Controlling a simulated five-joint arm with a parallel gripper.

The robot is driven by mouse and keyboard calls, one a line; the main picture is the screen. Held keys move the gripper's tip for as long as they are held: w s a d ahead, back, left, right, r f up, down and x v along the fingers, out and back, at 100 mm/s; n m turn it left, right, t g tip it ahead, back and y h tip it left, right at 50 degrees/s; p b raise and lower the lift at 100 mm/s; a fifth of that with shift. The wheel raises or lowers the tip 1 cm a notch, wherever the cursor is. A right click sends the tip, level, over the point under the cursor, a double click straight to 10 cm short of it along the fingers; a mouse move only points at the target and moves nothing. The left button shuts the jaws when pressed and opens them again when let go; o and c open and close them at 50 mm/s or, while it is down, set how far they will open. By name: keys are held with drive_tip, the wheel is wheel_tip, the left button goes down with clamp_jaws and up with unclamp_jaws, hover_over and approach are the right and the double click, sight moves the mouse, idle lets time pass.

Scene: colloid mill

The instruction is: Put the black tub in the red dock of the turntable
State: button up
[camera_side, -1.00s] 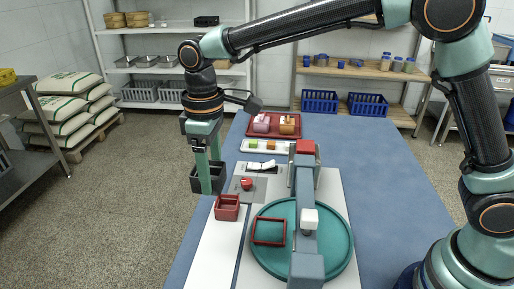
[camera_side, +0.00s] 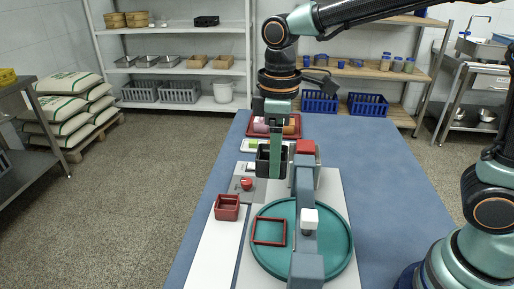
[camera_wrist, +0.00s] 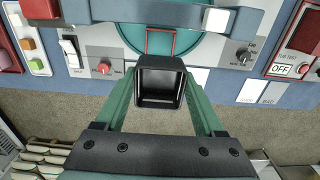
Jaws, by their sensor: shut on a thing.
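The black tub (camera_side: 263,160) is held between the green fingers of my gripper (camera_side: 276,172), up in the air behind the turntable in the side view. In the wrist view the tub (camera_wrist: 160,88) sits between the fingertips of my gripper (camera_wrist: 160,95), its open side and hollow inside showing. The turntable (camera_side: 338,247) is a round green disc. The red dock (camera_side: 254,241) is a square red frame on its left part and looks empty. It also shows beyond the tub in the wrist view (camera_wrist: 149,40), partly hidden by the tub.
A grey bar (camera_side: 306,240) with a white block (camera_side: 309,220) spans over the turntable. A red-topped post (camera_side: 305,147) stands behind it. A small red box (camera_side: 227,207) and a red knob (camera_side: 246,183) are to the left. The blue table's right side (camera_side: 385,200) is clear.

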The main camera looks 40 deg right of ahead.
sight(272, 233)
wheel_tip(272, 233, down, 18)
drive_tip(key=shift+f, duration=0.2)
drive_tip(key=shift+f, duration=0.3)
idle(0.3)
drive_tip(key=shift+f, duration=0.4)
drive_tip(key=o, duration=1.3)
drive_tip(key=shift+s, duration=0.1)
wheel_tip(272, 233, up, 12)
drive_tip(key=s+d+r+m+t, duration=0.2)
drive_tip(key=s+d+r+m, duration=0.1)
drive_tip(key=d+r+m, duration=0.1)
drive_tip(key=s+d+r+m+t, duration=0.2)
drive_tip(key=d+r+m+t, duration=0.1)
drive_tip(key=d+r+m, duration=0.2)
drive_tip(key=shift+s+d+r+t, duration=0.35)
drive_tip(key=shift+d+r, duration=0.6)
drive_tip(key=shift+d, duration=1.2)
